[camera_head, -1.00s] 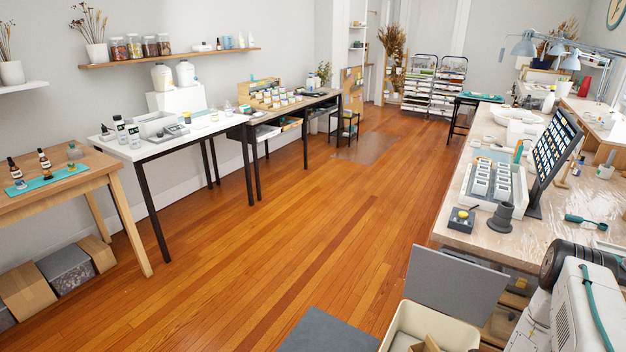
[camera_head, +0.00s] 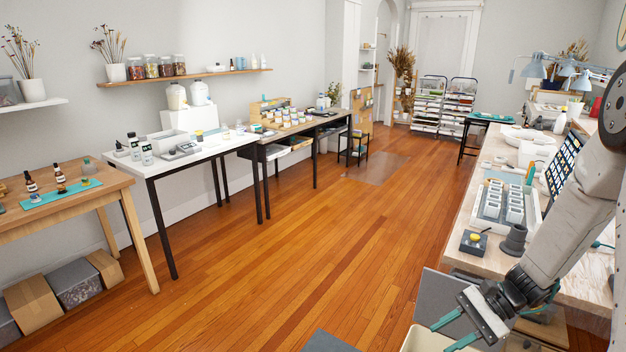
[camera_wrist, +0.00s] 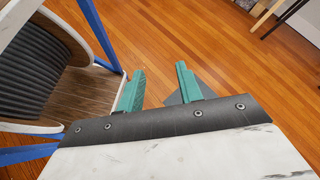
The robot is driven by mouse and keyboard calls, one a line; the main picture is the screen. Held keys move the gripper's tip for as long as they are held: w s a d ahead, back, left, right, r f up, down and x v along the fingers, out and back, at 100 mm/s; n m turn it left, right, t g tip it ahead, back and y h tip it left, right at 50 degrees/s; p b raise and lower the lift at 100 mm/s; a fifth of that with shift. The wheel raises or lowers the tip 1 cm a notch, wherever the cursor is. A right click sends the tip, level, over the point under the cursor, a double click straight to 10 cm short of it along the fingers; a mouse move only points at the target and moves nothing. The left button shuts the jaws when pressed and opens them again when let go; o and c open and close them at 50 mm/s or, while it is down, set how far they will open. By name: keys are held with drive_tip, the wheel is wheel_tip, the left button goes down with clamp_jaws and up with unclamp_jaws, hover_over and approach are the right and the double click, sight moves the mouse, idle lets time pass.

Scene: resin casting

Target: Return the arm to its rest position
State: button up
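My arm (camera_head: 575,235) comes down from the upper right edge of the head view to the lower right, in front of the right workbench. My gripper (camera_head: 440,338) is at its lower end, with teal fingers spread apart and nothing between them. It hangs beside the bench's near end, above a cream bin. In the wrist view my gripper (camera_wrist: 160,68) also shows two teal fingers with a clear gap, and wooden floor beyond them.
A cream bin (camera_head: 424,341) stands below. The wooden floor (camera_head: 290,250) in the middle is clear.

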drive_tip(key=s+a+r+n+t+h, duration=0.1)
drive_tip(key=s+r+n+h, duration=0.4)
drive_tip(key=s+r, duration=0.5)
drive_tip(key=s+a+r+n+t+h, duration=0.1)
drive_tip(key=s+r+n+h, duration=0.5)
drive_tip(key=r, duration=0.9)
drive_tip(key=s+n+t, duration=0.1)
drive_tip(key=s, duration=0.2)
drive_tip(key=shift+s+a, duration=0.25)
drive_tip(key=shift+s, duration=0.15)
